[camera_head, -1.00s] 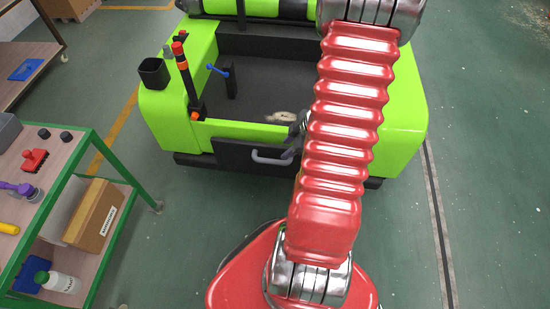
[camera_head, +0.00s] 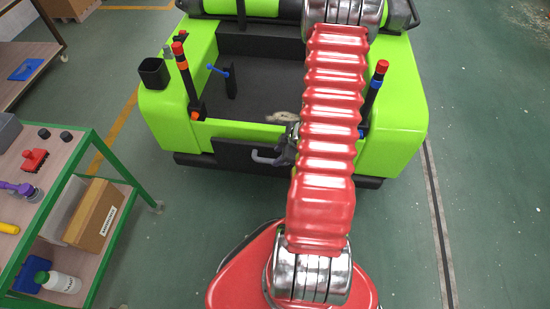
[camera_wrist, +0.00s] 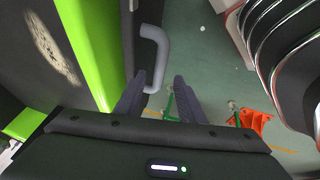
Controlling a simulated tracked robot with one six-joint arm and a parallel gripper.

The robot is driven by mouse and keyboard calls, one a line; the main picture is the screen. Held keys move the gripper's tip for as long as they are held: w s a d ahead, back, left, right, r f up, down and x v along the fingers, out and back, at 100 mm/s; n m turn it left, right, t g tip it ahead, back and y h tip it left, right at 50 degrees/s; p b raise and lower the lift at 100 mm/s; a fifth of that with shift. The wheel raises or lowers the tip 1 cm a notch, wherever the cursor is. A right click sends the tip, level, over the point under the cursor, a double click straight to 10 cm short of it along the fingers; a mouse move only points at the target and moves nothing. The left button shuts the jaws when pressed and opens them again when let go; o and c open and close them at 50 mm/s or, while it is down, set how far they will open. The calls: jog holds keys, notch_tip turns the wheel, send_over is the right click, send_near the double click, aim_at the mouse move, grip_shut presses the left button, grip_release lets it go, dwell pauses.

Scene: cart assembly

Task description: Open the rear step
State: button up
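The rear step is a dark panel (camera_head: 230,153) at the back of the green cart (camera_head: 165,125). It stands upright, with a grey bar handle (camera_head: 266,159) on its outer face. My gripper (camera_head: 286,150) is at the right end of the handle, partly hidden by my red arm. In the wrist view my gripper (camera_wrist: 160,88) is open, its two dark fingers apart. The grey handle (camera_wrist: 160,55) shows ahead, its lower end near the left finger and in the gap. I cannot tell whether they touch.
Two dark posts with red tops, left (camera_head: 185,75) and right (camera_head: 374,85), rise from the cart's rear corners. A green-framed trolley (camera_head: 95,140) with tools and a box stands at left. The floor right of the cart is clear.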

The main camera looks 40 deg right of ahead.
aim_at(273, 160)
jog(key=shift+x, duration=2.65)
jog(key=shift+c, duration=0.2)
grip_shut()
jog(key=shift+d, duration=0.4)
jog(key=shift+a, duration=0.15)
jog(key=shift+s+a, duration=0.1)
